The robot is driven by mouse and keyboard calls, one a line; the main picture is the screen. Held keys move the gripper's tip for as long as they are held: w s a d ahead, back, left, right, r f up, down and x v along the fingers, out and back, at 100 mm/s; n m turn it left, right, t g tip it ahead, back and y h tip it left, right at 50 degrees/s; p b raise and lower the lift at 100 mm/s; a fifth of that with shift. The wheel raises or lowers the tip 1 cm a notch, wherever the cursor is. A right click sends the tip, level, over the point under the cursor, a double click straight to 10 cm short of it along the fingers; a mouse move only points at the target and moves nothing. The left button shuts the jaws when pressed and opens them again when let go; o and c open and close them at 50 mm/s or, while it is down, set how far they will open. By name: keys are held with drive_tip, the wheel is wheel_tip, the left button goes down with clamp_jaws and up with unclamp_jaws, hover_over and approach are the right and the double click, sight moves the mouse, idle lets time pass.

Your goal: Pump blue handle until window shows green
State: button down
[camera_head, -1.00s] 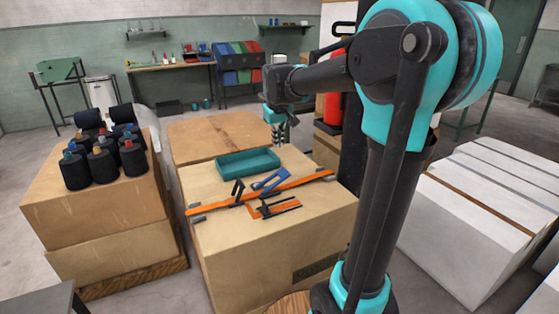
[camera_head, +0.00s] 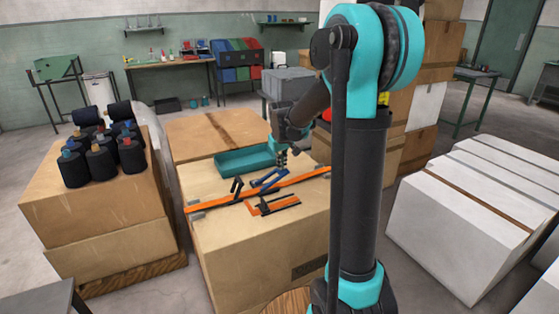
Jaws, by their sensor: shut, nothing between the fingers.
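The blue handle (camera_head: 266,182) lies among orange and black parts on top of the near cardboard box, in the middle of the head view. An orange strap or bar (camera_head: 222,205) crosses the box top beside it. My gripper (camera_head: 282,163) points down just above the handle's far right end. It is shut with nothing between its fingers. It is too small to tell whether it touches the handle. I cannot make out a window or any green in it.
A teal tray (camera_head: 232,163) sits behind the handle, close to my gripper. White boxes (camera_head: 478,222) stand at right. The front of the middle box top is clear.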

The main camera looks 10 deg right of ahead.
sight(288, 172)
drive_tip(key=shift+d, duration=0.1)
drive_tip(key=shift+w+d+f+g+y, duration=0.2)
drive_tip(key=shift+d+f+y, duration=0.25)
drive_tip(key=shift+f+y, duration=0.15)
drive_tip(key=shift+w+d+f+g+y, duration=0.1)
drive_tip(key=shift+d+f+g+y, duration=0.1)
drive_tip(key=shift+d+f+y, duration=0.3)
drive_tip(key=shift+d+f+m+y, duration=0.2)
drive_tip(key=shift+f+m+y, duration=0.1)
drive_tip(key=shift+f, duration=0.55)
drive_tip(key=shift+d+f, duration=0.1)
drive_tip(key=shift+f, duration=0.15)
wheel_tip(288, 172, up, 5)
drive_tip(key=shift+f, duration=0.2)
drive_tip(key=v, duration=0.9)
drive_tip(key=shift+w+d+r, duration=0.15)
drive_tip(key=shift+d+r, duration=0.05)
drive_tip(key=shift+d, duration=0.15)
